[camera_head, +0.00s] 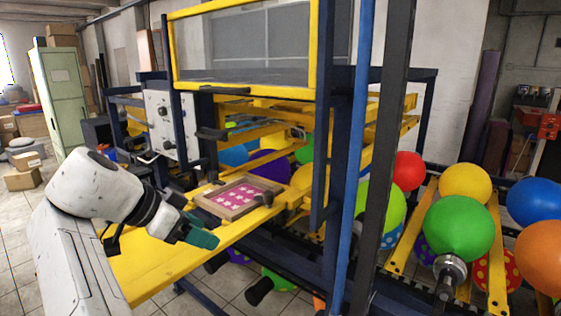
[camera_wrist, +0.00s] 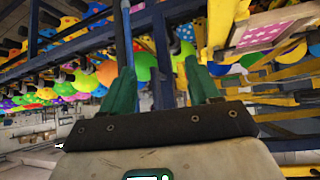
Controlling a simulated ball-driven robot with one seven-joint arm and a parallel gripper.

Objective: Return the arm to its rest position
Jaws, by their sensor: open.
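My gripper (camera_head: 203,228) is at the end of my white arm, in the left half of the head view. Its teal fingers are apart and nothing is between them. It is in front of and a little left of a wooden-framed screen (camera_head: 212,201) with a pink panel and white stars. The screen lies on the yellow frame of the printing machine. In the wrist view my gripper's two teal fingers (camera_wrist: 160,84) stand wide apart. The pink starred screen (camera_wrist: 268,33) shows there at the upper right, outside the fingers.
The printing machine (camera_head: 243,10) with yellow and dark blue beams fills the middle. A blue post (camera_head: 350,160) stands right of the screen. Several balloons, one green (camera_head: 459,228), are on a rack at the right. A pale green cabinet (camera_head: 61,95) and cardboard boxes (camera_head: 22,180) are at the left.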

